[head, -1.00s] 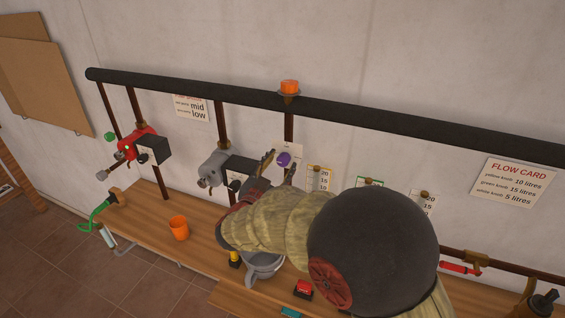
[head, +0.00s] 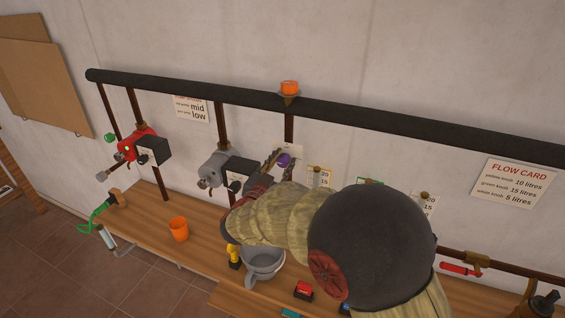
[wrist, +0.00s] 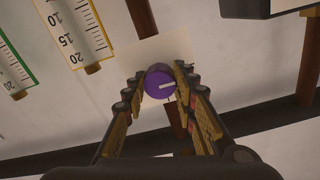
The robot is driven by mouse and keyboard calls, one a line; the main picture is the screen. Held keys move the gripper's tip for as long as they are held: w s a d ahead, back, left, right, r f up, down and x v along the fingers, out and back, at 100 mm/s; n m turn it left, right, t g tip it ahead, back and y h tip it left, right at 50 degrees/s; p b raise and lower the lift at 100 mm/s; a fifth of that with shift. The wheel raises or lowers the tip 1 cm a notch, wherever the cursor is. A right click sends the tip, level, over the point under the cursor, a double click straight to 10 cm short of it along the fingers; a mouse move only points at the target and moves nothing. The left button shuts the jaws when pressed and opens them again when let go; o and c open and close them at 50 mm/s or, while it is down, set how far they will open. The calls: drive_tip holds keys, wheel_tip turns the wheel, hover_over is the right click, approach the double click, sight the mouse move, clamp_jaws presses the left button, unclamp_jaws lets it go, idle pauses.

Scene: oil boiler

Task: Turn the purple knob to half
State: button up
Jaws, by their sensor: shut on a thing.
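The purple knob (head: 283,160) sits on a pale plate (head: 291,150) on the vertical brown pipe below the black pipe. In the wrist view the purple knob (wrist: 160,82) is round, with a white pointer line running from its middle to the right and slightly up. My gripper (head: 276,163) reaches it from below. In the wrist view my gripper (wrist: 158,84) has one finger on each side of the knob, closed on it. The pale plate (wrist: 170,52) shows behind the knob, without readable marks.
A grey burner (head: 213,168) with a black box and a red burner (head: 135,143) stand to the left. Gauge cards (head: 319,178) hang close to the right. An orange cup (head: 179,228) and a grey pot (head: 263,262) stand on the wooden bench (head: 205,250).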

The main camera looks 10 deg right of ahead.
drive_tip(key=c, duration=0.4)
drive_tip(key=shift+b, duration=0.3)
drive_tip(key=m+b, duration=0.2)
drive_tip(key=m, duration=0.1)
drive_tip(key=shift+f+b, duration=0.25)
drive_tip(key=shift+b, duration=0.15)
drive_tip(key=m+b, duration=0.5)
drive_tip(key=shift+b, duration=0.4)
drive_tip(key=m+b, duration=0.6)
drive_tip(key=b, duration=0.1)
drive_tip(key=shift+f+m, duration=0.15)
drive_tip(key=shift+m, duration=0.15)
drive_tip(key=m+b, duration=0.3)
drive_tip(key=shift+r, duration=0.2)
